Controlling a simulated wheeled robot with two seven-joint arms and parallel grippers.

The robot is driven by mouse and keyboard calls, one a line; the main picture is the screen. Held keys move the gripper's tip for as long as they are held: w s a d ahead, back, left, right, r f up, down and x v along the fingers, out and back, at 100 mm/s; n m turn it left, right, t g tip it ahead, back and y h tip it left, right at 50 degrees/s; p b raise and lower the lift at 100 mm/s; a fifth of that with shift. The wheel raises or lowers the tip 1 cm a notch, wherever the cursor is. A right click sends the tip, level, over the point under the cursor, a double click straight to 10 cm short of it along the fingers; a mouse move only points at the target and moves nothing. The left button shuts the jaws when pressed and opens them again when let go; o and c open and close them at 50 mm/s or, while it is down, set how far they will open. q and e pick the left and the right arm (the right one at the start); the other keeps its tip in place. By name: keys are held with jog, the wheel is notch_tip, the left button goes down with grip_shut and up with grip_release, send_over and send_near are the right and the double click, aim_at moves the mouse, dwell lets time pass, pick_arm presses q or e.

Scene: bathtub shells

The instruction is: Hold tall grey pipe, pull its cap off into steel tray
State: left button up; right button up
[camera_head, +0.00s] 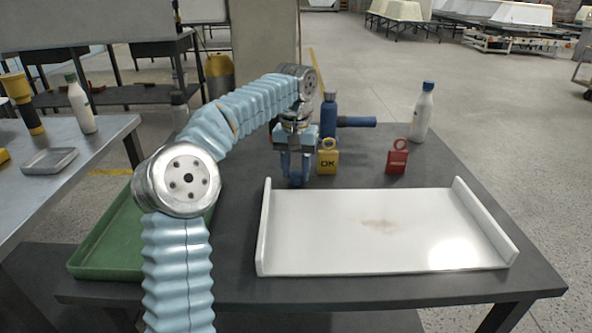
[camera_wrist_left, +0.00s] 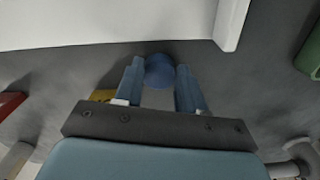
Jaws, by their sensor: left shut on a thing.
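My left gripper (camera_head: 293,170) is low over the dark table, left of the yellow tag. It is shut on a blue round-ended thing, which shows between the fingers in the left wrist view (camera_wrist_left: 160,71); its lower part is hard to make out. I cannot make out a tall grey pipe or its cap in either view. A shallow grey metal tray (camera_head: 49,161) lies on the left side table and looks empty. My right gripper is not in view.
A white shell piece (camera_head: 340,235) with raised ends fills the dark table's front. A green tray (camera_head: 100,262) lies left. Behind stand yellow (camera_head: 327,162) and red (camera_head: 397,160) tags, a blue bottle (camera_head: 328,112), a lying blue cylinder (camera_head: 357,122) and a white bottle (camera_head: 422,115).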

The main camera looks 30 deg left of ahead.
pick_arm(q)
jog(key=shift+f, duration=0.25)
jog(key=o, duration=1.2)
jog(key=shift+f, duration=0.1)
jog(key=shift+c, duration=0.2)
